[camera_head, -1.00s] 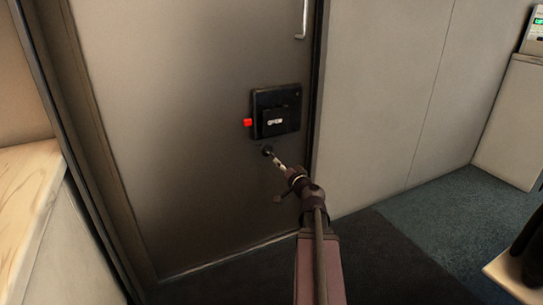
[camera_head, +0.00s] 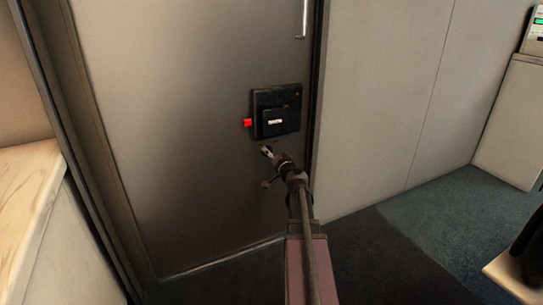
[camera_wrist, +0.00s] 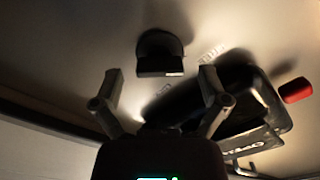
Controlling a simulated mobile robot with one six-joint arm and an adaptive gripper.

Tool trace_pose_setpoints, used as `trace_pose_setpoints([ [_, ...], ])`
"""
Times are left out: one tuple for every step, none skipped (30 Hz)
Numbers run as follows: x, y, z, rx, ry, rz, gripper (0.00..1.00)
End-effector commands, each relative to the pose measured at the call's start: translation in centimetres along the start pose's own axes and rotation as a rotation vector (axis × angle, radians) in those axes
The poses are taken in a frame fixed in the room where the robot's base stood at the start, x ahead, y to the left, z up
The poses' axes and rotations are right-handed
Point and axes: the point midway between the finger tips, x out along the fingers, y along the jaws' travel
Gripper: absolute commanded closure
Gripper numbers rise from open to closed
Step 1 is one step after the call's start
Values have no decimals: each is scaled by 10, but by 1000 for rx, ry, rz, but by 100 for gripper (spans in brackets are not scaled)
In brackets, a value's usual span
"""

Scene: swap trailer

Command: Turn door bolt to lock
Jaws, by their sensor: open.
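The door bolt (camera_wrist: 160,50) is a round dark knob with a flat tab across it. It sits on the grey door (camera_head: 190,120), below the black lock box (camera_head: 275,100). In the head view my gripper (camera_head: 267,151) covers the bolt's place, so I cannot make it out there. In the wrist view my gripper (camera_wrist: 161,77) is open, with one finger to each side. The knob shows just beyond and between the fingertips. Nothing is held, and I see no contact with the knob.
A red button (camera_head: 247,122) sticks out from the lock box's left side and also shows in the wrist view (camera_wrist: 296,90). A metal door handle (camera_head: 303,20) is higher up. A wooden ledge (camera_head: 25,195) stands at left. The floor (camera_head: 430,220) at right is mostly clear.

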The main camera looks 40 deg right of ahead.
Motion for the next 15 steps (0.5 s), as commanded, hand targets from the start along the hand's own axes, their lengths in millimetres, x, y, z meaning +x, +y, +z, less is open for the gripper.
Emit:
trace_pose_setpoints([
  [0, 0, 0, 0, 0, 0, 6],
  [0, 0, 0, 0, 0, 0, 6],
  [0, 0, 0, 0, 0, 0, 6],
  [0, 0, 0, 0, 0, 0, 15],
  [0, 0, 0, 0, 0, 0, 24],
  [0, 0, 0, 0, 0, 0, 35],
  [0, 0, 0, 0, 0, 0, 44],
  [0, 0, 0, 0, 0, 0, 53],
  [0, 0, 0, 0, 0, 0, 65],
  [0, 0, 0, 0, 0, 0, 74],
  [0, 0, 0, 0, 0, 0, 83],
  [0, 0, 0, 0, 0, 0, 88],
  [0, 0, 0, 0, 0, 0, 88],
  [0, 0, 0, 0, 0, 0, 88],
  [0, 0, 0, 0, 0, 0, 88],
])
